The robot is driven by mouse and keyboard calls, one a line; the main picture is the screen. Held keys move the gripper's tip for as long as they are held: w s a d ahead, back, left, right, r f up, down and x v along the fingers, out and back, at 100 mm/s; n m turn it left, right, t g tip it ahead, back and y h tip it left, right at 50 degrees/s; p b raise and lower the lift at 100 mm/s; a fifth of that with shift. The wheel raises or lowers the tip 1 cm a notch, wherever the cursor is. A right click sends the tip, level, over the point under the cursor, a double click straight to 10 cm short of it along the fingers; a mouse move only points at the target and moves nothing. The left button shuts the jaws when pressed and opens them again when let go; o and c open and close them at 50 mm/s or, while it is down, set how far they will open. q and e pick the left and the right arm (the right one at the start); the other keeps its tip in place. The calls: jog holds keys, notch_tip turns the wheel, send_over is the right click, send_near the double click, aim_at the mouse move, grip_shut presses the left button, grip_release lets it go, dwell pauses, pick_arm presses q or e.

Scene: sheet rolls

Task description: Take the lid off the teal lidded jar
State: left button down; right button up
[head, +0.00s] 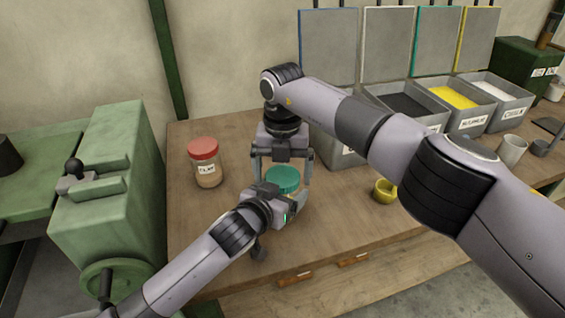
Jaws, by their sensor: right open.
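The teal lidded jar stands on the wooden bench; its teal lid (284,177) is on top, and most of its body is hidden behind my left gripper. My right gripper (281,184) points down over the jar. Its two fingers are spread, one on each side of the lid, with a visible gap. My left gripper (272,203) comes in low from the front left, against or just in front of the jar's body. Its fingertips are hidden, so I cannot tell whether it grips the jar.
A red-lidded jar (205,163) with a label stands to the left on the bench (205,225). A small yellow pot (384,190) is to the right. Grey bins (465,112) of powder line the back right. A green machine (105,190) stands left of the bench.

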aim_at(282, 175)
jog(key=c, duration=1.1)
jog(key=n, duration=0.3)
jog(key=shift+r, duration=0.15)
jog(key=shift+r, duration=1)
jog(key=shift+r, duration=2)
pick_arm(q)
grip_release()
